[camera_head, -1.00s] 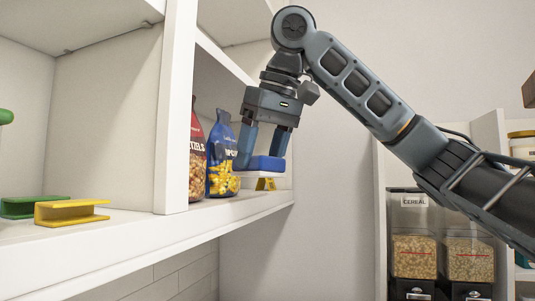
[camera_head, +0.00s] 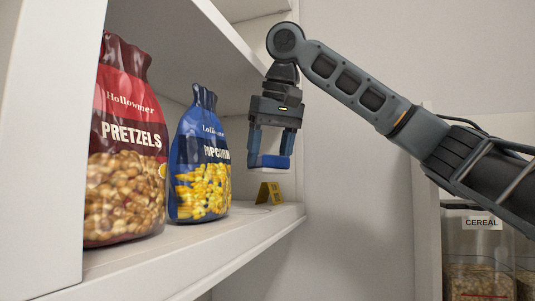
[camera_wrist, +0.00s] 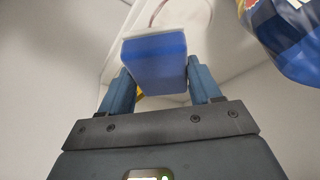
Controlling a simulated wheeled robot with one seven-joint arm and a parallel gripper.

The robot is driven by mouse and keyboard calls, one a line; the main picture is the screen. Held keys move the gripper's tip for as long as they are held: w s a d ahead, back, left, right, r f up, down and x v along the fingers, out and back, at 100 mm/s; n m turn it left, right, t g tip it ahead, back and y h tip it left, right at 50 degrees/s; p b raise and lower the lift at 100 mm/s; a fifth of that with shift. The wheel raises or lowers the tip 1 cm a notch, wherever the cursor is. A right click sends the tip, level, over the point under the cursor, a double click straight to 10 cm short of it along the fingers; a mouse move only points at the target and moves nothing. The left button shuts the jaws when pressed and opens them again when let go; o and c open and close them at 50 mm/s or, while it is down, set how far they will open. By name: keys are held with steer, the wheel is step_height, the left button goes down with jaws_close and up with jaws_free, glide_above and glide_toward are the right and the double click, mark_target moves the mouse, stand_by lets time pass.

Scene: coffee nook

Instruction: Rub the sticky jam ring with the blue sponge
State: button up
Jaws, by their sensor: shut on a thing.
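My gripper (camera_head: 273,153) is shut on the blue sponge (camera_head: 275,161), which has a pale underside. It holds the sponge above the right end of the white shelf (camera_head: 235,232), apart from the surface. In the wrist view the sponge (camera_wrist: 155,62) sits between the two fingers (camera_wrist: 160,88). A thin reddish arc, part of the jam ring (camera_wrist: 152,18), shows on the shelf beyond the sponge. The rest of the ring is cut off by the frame or hidden. In the head view the ring is too faint to make out clearly.
A small yellow folded sign (camera_head: 269,193) stands on the shelf below the sponge. A blue popcorn bag (camera_head: 200,160) and a red pretzels bag (camera_head: 125,150) stand to the left. An upper shelf (camera_head: 215,45) overhangs them. Cereal dispensers (camera_head: 480,260) are at lower right.

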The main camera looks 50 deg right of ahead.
steer(key=shift+w+d+f, duration=0.1)
steer(key=shift+d+f, duration=0.05)
steer(key=shift+f, duration=0.05)
steer(key=shift+f+b, duration=2.4)
steer(key=shift+f, duration=0.35)
steer(key=shift+f+b, duration=0.5)
steer(key=shift+f, duration=0.35)
steer(key=shift+w+a+r+p, duration=0.1)
steer(key=shift+w+a+p, duration=0.3)
steer(key=shift+w, duration=0.3)
steer(key=shift+w+a+r+p, duration=0.1)
steer(key=shift+w+a+p, duration=0.1)
steer(key=shift+w+p, duration=0.35)
steer(key=shift+w+a+f+p, duration=0.1)
steer(key=shift+w+a+p, duration=0.3)
steer(key=shift+w, duration=0.45)
steer(key=shift+w+a+p, duration=0.2)
steer(key=shift+w+p, duration=0.25)
steer(key=shift+w, duration=0.35)
steer(key=shift+w+a+f+p, duration=0.1)
steer(key=shift+w+a+p, duration=0.3)
steer(key=shift+w, duration=0.45)
steer(key=shift+d+r, duration=0.1)
